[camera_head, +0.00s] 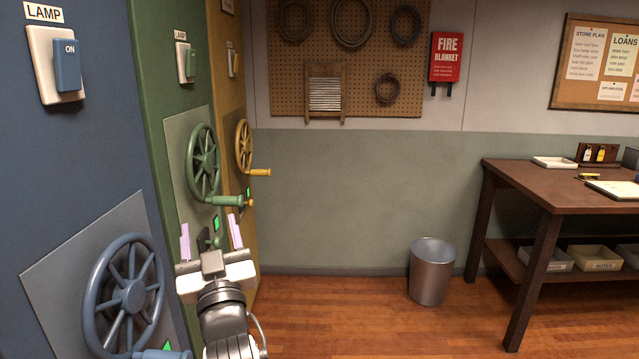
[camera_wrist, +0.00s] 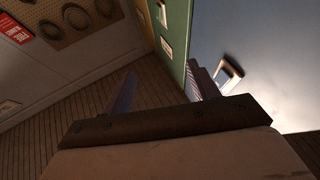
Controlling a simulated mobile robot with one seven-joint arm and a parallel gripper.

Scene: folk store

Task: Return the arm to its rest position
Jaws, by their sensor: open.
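My gripper (camera_head: 211,240) is open and empty, with two pale purple fingers pointing up and away in the head view. It stands in front of the lower part of the green panel, right of the blue handwheel (camera_head: 127,293) and below the green handwheel (camera_head: 203,163). In the wrist view my gripper (camera_wrist: 160,92) shows its two fingers spread apart with nothing between them. The wrist view is tilted, with the green and blue panels beyond the fingers.
A yellow handwheel (camera_head: 244,146) is on the far panel. A blue lamp switch (camera_head: 67,65) is at upper left. A metal bin (camera_head: 432,271) stands on the floor by a wooden table (camera_head: 545,190). The floor between my arm and the bin is clear.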

